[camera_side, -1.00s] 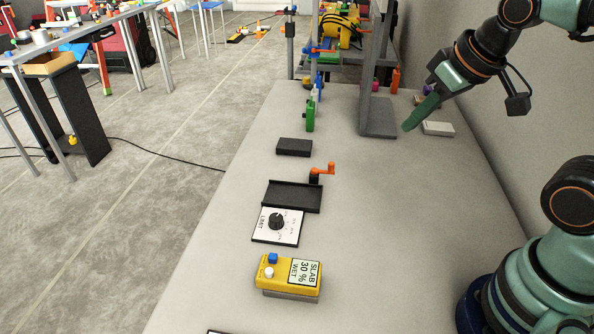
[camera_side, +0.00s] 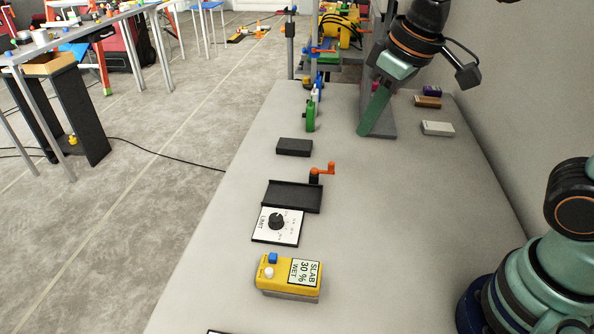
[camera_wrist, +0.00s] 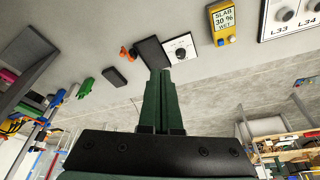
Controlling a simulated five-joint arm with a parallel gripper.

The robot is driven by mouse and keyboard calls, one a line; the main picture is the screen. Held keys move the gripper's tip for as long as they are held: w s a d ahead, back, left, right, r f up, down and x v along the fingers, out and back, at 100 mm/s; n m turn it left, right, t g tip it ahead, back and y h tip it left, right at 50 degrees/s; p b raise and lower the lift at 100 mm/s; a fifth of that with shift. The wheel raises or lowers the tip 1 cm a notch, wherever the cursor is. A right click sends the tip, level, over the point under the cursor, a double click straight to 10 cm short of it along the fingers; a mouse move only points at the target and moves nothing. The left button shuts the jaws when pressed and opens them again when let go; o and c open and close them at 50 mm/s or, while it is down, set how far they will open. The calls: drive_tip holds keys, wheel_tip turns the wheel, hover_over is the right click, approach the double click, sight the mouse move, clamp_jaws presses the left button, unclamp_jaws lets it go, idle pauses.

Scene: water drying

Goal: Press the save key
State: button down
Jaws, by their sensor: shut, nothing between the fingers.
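A yellow meter (camera_side: 287,277) lies on the table near the front in the side view. Its display reads "SLAB 30 % WET", and it has a blue key (camera_side: 273,258) and a white key (camera_side: 269,272). I cannot read which is the save key. The meter also shows at the top right of the wrist view (camera_wrist: 228,26). My gripper (camera_side: 364,132) has green fingers, shut and empty, pointing down beside the grey upright at the far part of the table, well away from the meter. Its fingertips also show in the wrist view (camera_wrist: 160,73).
Between gripper and meter lie a black block (camera_side: 294,147), a black tray (camera_side: 292,196), an orange-handled crank (camera_side: 323,170) and a white dial plate marked LIMIT (camera_side: 290,232). A green clamp (camera_side: 310,116) stands at the left edge. The table's right middle is clear.

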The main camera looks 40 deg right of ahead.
drive_tip(key=w+a+f+n+g, duration=0.1)
drive_tip(key=a+f+n+g, duration=0.15)
drive_tip(key=a, duration=0.85)
drive_tip(key=n+g+h, duration=0.1)
drive_tip(key=n, duration=0.3)
hover_over(271, 271)
wheel_tip(271, 271, down, 3)
drive_tip(key=shift+w+a+r+m, duration=0.1)
drive_tip(key=shift+r+m, duration=0.1)
drive_tip(key=shift+m, duration=0.05)
drive_tip(key=shift+f, duration=0.1)
wheel_tip(271, 271, down, 14)
drive_tip(key=shift+r, duration=0.1)
drive_tip(key=shift+f, duration=1.05)
wheel_tip(271, 271, up, 15)
drive_tip(key=shift+w+a+f, duration=0.15)
drive_tip(key=shift+w, duration=0.05)
